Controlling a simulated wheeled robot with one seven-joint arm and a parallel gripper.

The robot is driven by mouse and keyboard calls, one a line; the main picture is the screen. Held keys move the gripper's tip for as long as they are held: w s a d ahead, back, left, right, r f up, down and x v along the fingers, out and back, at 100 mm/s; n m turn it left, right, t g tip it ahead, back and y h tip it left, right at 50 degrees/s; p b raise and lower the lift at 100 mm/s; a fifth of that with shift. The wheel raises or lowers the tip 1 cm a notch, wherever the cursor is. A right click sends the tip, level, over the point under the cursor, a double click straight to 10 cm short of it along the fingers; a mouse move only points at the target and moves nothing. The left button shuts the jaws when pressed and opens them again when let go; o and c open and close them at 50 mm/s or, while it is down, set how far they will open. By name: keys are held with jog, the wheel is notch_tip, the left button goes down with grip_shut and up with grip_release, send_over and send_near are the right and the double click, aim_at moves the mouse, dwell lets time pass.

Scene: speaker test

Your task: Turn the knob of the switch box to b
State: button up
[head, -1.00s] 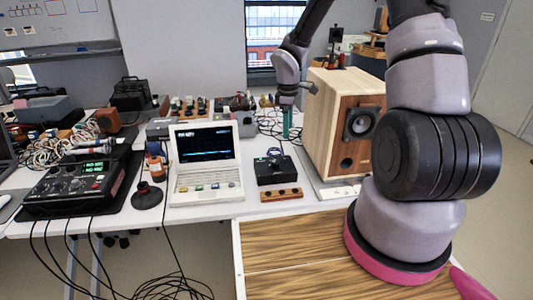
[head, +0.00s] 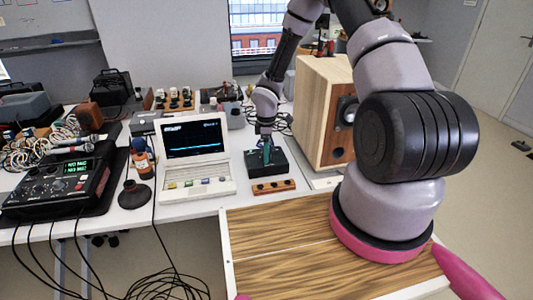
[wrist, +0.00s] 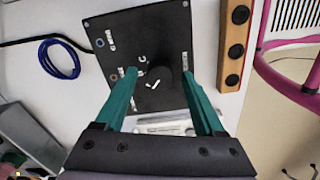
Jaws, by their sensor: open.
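The switch box (wrist: 117,22) is a black box with small white labels on its top. In the head view the switch box (head: 284,168) stands on the white table, right of the laptop-like device. Its dark round knob (wrist: 158,92) carries a white pointer mark. One label by the knob looks like a "C"; the others are too small to read surely. My gripper (wrist: 160,74) is open, its two teal fingers on either side of the knob, with gaps showing. In the head view my gripper (head: 267,150) is just over the box, and the knob is hidden behind it.
A wooden strip with black knobs (head: 273,186) lies in front of the box. The white laptop-like device (head: 196,150) is at its left, and a wooden speaker (head: 312,105) at its right. A coiled blue cable (wrist: 58,58) lies beside the box.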

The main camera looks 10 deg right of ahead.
jog(key=shift+f, duration=0.3)
grip_shut()
